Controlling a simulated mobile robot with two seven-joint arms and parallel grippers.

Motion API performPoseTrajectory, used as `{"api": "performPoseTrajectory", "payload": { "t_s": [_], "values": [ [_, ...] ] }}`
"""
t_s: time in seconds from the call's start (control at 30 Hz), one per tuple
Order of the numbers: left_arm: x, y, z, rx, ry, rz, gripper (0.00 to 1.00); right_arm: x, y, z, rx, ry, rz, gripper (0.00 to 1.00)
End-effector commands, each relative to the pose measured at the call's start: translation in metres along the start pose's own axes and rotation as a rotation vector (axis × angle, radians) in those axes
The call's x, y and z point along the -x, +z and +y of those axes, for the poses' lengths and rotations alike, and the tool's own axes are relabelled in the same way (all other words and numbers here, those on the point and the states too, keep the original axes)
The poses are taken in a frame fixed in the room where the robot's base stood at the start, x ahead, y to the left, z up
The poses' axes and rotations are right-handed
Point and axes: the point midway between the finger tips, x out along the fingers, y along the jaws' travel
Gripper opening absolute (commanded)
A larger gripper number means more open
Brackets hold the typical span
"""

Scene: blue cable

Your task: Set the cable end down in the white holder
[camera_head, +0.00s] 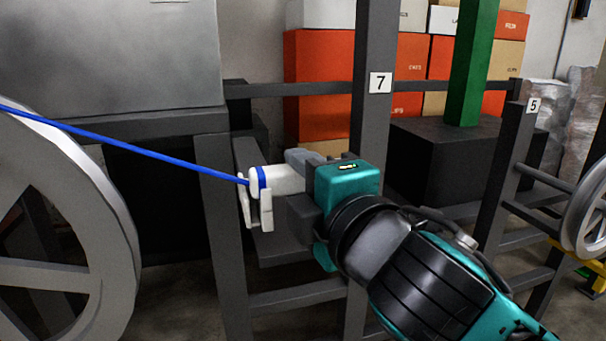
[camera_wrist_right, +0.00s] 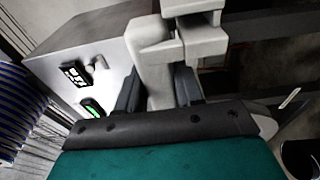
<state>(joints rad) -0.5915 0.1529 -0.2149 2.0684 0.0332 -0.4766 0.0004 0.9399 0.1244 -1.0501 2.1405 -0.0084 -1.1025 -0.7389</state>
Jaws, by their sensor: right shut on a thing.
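My right gripper (camera_head: 290,180) comes in from the lower right and is shut on the white cable end (camera_head: 283,179), which has a blue band. The blue cable (camera_head: 130,149) runs taut from the cable end to the left edge. A white forked piece, seemingly the holder (camera_head: 266,214), shows right at the cable end's tip and below it. I cannot tell whether the end rests in it or is in front of it. In the right wrist view the pale cable end (camera_wrist_right: 155,75) sits between the fingers. My left gripper is not in view.
A large grey reel wheel (camera_head: 110,215) stands at the left. A dark rack post marked 7 (camera_head: 370,130) rises behind my gripper. Orange and white boxes (camera_head: 318,85) stand behind. A grey box with a socket and green light (camera_wrist_right: 90,65) shows in the wrist view.

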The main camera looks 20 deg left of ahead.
Motion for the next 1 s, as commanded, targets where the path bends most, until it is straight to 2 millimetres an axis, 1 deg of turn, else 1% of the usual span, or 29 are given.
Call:
{"api": "performPoseTrajectory", "payload": {
  "t_s": [0.27, 1.0],
  "values": [
    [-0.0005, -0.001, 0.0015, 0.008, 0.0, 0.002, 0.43, 0.0, 0.0, 0.0001, 0.0, 0.001, 0.0, 0.09],
    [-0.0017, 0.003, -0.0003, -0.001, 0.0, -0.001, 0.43, 0.0, -0.0001, -0.0087, 0.0, 0.001, 0.0, 0.09]
  ]
}}
